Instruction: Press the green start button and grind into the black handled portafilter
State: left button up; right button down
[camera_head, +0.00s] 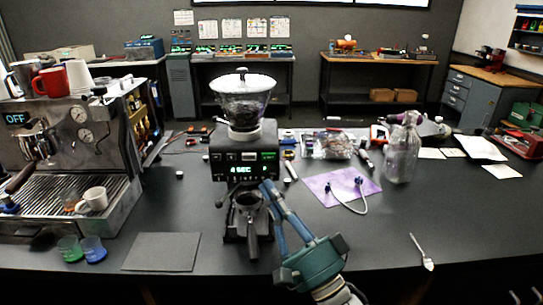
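The grinder (245,140) stands in the middle of the bench with a clear hopper (243,100) of dark beans on top. Its front panel has a row of buttons, with a green button (269,157) at the right end. The lit display below appears to read "4 SEC". The black handled portafilter (252,243) sits under the grinder's outlet, its handle pointing toward me. My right gripper (267,184) reaches up from below right. Its fingers converge at the tips, just below the green button and seemingly apart from it, with nothing between them. My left gripper is not in view.
An espresso machine (100,135) showing "OFF" stands at left, with a white cup (93,199) on its tray. Green and blue small cups (93,249) and a dark mat (161,252) lie in front. A glass jug (402,150) stands right. The right front bench holds a spoon (427,262).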

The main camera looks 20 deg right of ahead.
aim_at(269, 157)
jog(key=w+d+b, duration=0.1)
jog(key=w+d, duration=0.1)
jog(key=w, duration=0.6)
jog(key=shift+w+d, duration=0.15)
jog(key=shift+w, duration=0.1)
dwell(1.2)
jog(key=shift+w, duration=0.15)
jog(key=shift+w+d, duration=0.15)
jog(key=shift+w, duration=0.1)
jog(key=shift+w+d, duration=0.1)
jog(key=shift+w, duration=0.2)
dwell(1.0)
jog(key=shift+s+a+p, duration=0.25)
jog(key=shift+s+p, duration=0.05)
jog(key=shift+s, duration=0.45)
